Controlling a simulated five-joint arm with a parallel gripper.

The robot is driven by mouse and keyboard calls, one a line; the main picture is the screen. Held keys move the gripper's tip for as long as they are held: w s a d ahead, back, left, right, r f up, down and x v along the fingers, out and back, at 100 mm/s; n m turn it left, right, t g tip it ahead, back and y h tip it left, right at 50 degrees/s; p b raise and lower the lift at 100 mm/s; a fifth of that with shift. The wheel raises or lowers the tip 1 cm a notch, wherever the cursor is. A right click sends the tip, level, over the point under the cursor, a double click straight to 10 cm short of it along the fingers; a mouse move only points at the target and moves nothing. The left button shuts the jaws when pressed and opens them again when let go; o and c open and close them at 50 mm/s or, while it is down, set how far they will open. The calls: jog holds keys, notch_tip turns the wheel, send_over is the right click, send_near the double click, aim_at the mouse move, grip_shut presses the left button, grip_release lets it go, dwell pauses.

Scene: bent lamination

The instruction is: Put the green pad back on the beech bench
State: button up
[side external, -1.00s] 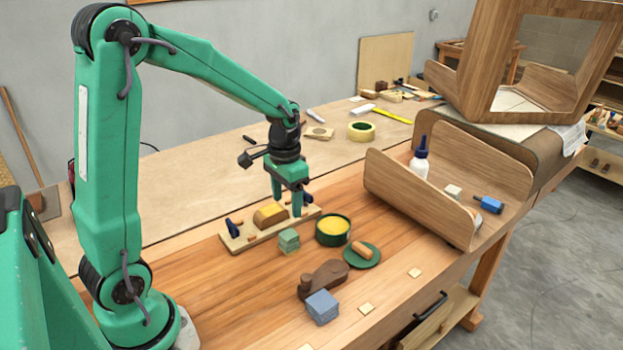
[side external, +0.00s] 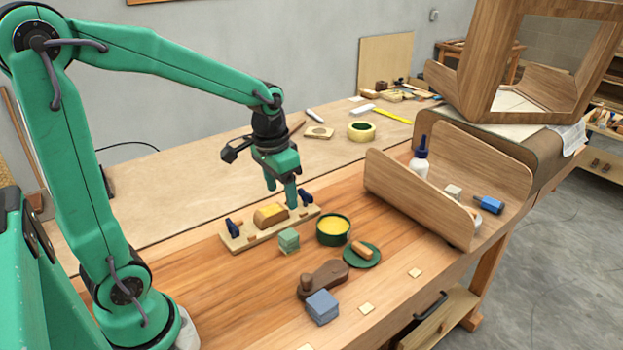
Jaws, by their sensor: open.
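The green pad (side external: 289,240), a small pale green block, rests on the beech bench (side external: 215,290) just in front of a pale board with clamps. My gripper (side external: 281,196) is open and empty, pointing down above and behind the pad, over the far part of that board. Its fingers are clear of the pad and partly overlap the board in the picture.
The clamp board (side external: 262,238) carries a wooden block (side external: 270,215). A round tin (side external: 333,230), a green disc (side external: 364,257), a dark brown tool (side external: 325,277) and a blue block (side external: 322,307) stand nearby. A bent wooden shell (side external: 410,198) is at right. Bench at front left is clear.

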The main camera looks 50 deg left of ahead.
jog(key=s+d+r+t, duration=0.2)
jog(key=s+r, duration=0.1)
jog(key=s, duration=0.2)
jog(key=s+d+r+t, duration=0.2)
jog(key=s+d+r, duration=0.1)
jog(key=s, duration=0.3)
jog(key=shift+s+d+r, duration=0.15)
jog(key=shift+d+r, duration=0.15)
jog(key=shift+r, duration=0.05)
